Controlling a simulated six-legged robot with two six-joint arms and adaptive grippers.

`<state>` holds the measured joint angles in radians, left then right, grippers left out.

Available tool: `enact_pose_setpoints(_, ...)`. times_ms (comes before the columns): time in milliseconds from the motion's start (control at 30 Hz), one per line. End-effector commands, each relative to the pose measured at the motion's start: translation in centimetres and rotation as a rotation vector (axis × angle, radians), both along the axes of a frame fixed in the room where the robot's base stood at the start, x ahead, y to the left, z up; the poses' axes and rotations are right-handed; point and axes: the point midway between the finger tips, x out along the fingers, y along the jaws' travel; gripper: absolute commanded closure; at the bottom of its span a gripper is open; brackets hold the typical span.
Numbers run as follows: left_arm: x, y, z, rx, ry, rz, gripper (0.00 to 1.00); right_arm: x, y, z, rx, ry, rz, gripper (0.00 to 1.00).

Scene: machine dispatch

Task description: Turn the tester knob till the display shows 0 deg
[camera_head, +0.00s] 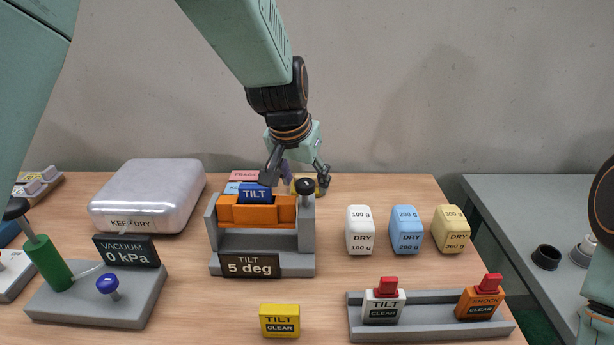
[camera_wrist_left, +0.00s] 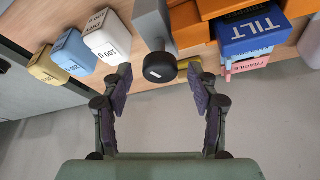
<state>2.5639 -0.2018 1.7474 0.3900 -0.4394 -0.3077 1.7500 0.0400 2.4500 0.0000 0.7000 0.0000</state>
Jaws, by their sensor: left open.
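The grey tilt tester (camera_head: 308,245) stands mid-table, and its display (camera_head: 251,265) reads "TILT 5 deg". Its orange cradle (camera_head: 283,210) holds a blue block marked TILT (camera_head: 255,194). My left gripper (camera_head: 297,182) is open by the knob at the tester's back right. In the left wrist view my fingers (camera_wrist_left: 163,85) stand apart with the knob ahead, between their tips, apart from both. My right arm shows only partly at the right edge, its fingers unclear.
White (camera_head: 360,230), blue (camera_head: 407,230) and yellow (camera_head: 451,230) weights stand right of the tester. A vacuum tester (camera_head: 100,300) and silver case (camera_head: 150,190) are left. A yellow TILT CLEAR block (camera_head: 280,320) and grey stamp rack (camera_head: 430,325) are in front. Pink and yellow blocks lie behind.

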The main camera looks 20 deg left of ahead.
Motion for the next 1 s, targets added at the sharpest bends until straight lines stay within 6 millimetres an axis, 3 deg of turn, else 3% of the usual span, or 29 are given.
enact_pose_setpoints(267, 0.1, 0.0, -0.11, 0.0, -0.002, 0.0, 0.4, 0.01, 0.0, 0.0, 0.0, 0.0, 0.0, 0.6)
enact_pose_setpoints(900, 0.08, 0.0, -0.12, -0.001, -0.001, 0.001, 0.95, 0.0, 0.0, 0.0, 0.0, 0.0, 0.0, 0.6)
enact_pose_setpoints(1000, 0.09, 0.01, -0.14, -0.001, -0.001, -0.004, 0.95, 0.0, 0.0, -0.06, 0.0, 0.0, 0.0, 0.6)
